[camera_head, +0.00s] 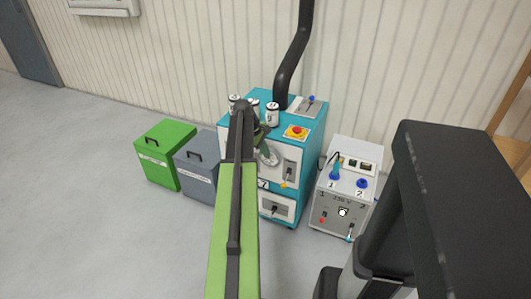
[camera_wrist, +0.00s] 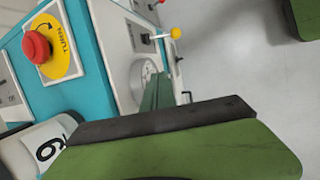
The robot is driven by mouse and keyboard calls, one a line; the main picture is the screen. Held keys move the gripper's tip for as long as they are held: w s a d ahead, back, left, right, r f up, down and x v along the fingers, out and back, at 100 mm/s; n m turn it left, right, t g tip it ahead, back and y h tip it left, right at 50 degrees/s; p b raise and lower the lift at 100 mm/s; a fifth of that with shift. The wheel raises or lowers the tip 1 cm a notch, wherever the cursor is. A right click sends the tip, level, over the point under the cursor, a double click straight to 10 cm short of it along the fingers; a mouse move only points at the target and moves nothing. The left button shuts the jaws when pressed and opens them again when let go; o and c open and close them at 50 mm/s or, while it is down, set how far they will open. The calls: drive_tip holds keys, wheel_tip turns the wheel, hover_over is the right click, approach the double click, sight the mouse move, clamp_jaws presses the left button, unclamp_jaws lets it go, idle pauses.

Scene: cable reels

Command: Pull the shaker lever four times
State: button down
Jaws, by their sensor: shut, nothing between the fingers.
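A teal machine (camera_head: 313,140) stands against the wall. A lever with a yellow knob (camera_head: 284,184) is on its front panel; it also shows in the wrist view (camera_wrist: 175,33). A blue-knobbed lever (camera_head: 311,98) stands on its top. I cannot read which is labelled as the shaker lever. My gripper (camera_head: 263,132) is at the machine's upper front edge, partly hidden behind my arm. In the wrist view my gripper (camera_wrist: 155,93) is shut and empty, in front of the round opening and apart from the yellow knob.
A red button on a yellow plate (camera_head: 296,132) and numbered white jars (camera_head: 272,115) are on the machine's top. A black hose (camera_head: 293,55) rises behind. A green bin (camera_head: 165,152) and grey bin (camera_head: 197,165) stand left, a white power unit (camera_head: 343,190) right. Floor in front is clear.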

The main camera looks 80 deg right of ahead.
drive_tip(key=a+f+h+b, duration=0.3)
drive_tip(key=f+b, duration=0.2)
drive_tip(key=b, duration=0.3)
drive_tip(key=w+a+f+g+h+b, duration=0.1)
drive_tip(key=a+f+h+b, duration=0.1)
drive_tip(key=b, duration=0.5)
wheel_tip(320, 180, down, 3)
drive_tip(key=shift+w+a+r+m+g+h+b, duration=0.15)
drive_tip(key=shift+a+m+g+h+b, duration=0.2)
drive_tip(key=shift+a, duration=0.5)
drive_tip(key=b+x, duration=0.8)
drive_tip(key=x, duration=0.3)
drive_tip(key=s+a+r+p, duration=0.2)
drive_tip(key=p, duration=0.1)
drive_tip(key=shift+s+a+r, duration=0.1)
drive_tip(key=shift+s+a, duration=0.15)
drive_tip(key=shift+a, duration=0.15)
